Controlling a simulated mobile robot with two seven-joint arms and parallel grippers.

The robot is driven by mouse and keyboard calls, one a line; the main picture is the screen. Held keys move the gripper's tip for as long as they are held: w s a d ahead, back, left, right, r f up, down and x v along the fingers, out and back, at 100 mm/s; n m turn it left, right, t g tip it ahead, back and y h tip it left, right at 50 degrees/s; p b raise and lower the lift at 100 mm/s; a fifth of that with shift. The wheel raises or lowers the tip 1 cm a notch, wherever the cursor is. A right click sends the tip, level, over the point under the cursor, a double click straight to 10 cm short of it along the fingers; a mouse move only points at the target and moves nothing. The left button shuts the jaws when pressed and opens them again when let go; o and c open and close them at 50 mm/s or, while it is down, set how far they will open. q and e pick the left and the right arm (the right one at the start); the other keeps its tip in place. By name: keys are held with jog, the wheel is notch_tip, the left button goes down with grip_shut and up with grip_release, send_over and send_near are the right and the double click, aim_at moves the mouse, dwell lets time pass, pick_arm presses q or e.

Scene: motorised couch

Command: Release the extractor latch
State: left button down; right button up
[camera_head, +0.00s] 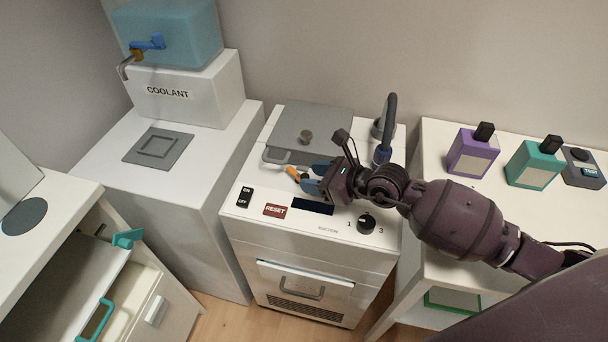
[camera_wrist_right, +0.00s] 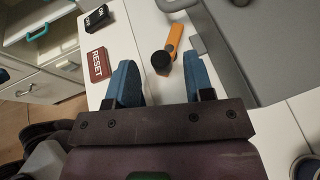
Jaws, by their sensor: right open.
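The extractor (camera_head: 330,238) is a white cabinet with a grey lid (camera_head: 312,125) on its top. An orange latch lever (camera_head: 290,170) with a black round end lies beside the lid's front edge. The lever (camera_wrist_right: 174,40) also shows in the right wrist view, its black end (camera_wrist_right: 161,62) in the gap between my blue fingertips. My right gripper (camera_head: 308,178) is open over the panel just right of the lever; in the wrist view (camera_wrist_right: 160,76) neither finger is closed on it. The lid looks down. My left gripper is in no view.
The panel holds an ON/OFF switch (camera_head: 244,197), a red RESET button (camera_head: 275,210), a dark display (camera_head: 313,206) and a black dial (camera_head: 366,223). A dark upright handle (camera_head: 388,118) stands at the back right. Purple (camera_head: 473,152) and teal (camera_head: 536,163) bottles stand on the right counter.

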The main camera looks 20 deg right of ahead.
aim_at(298, 173)
jog(key=shift+x, duration=1.5)
jog(key=shift+r, duration=0.1)
